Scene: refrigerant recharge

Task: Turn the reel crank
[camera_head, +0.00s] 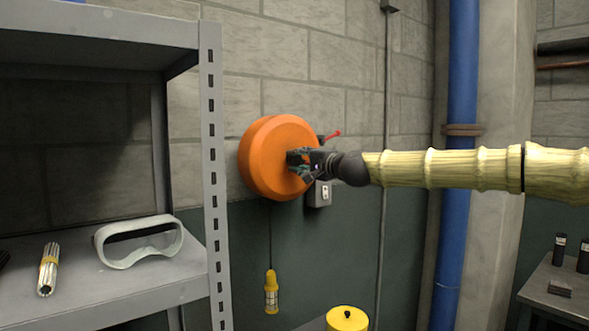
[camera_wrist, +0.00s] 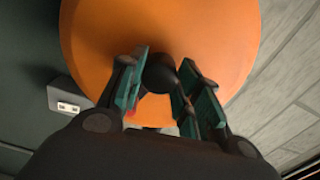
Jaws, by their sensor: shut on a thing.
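The orange reel (camera_head: 262,155) is mounted on the block wall, and its round face also fills much of the wrist view (camera_wrist: 222,35). My gripper (camera_head: 292,160) is at the front of the reel, reaching in from the right. In the wrist view, my gripper (camera_wrist: 160,82) has its teal-padded fingers on either side of a dark round crank knob (camera_wrist: 161,72) and is shut on it. The rest of the crank is mostly hidden by the fingers. A yellow work lamp (camera_head: 271,292) hangs on a cord below the reel.
A grey metal shelf (camera_head: 213,180) stands at the left, holding goggles (camera_head: 140,240) and a bundle of metal rods (camera_head: 48,270). A grey outlet box (camera_head: 319,194) and a red lever (camera_head: 331,135) are beside the reel. A blue pipe (camera_head: 461,80) runs vertically behind my arm.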

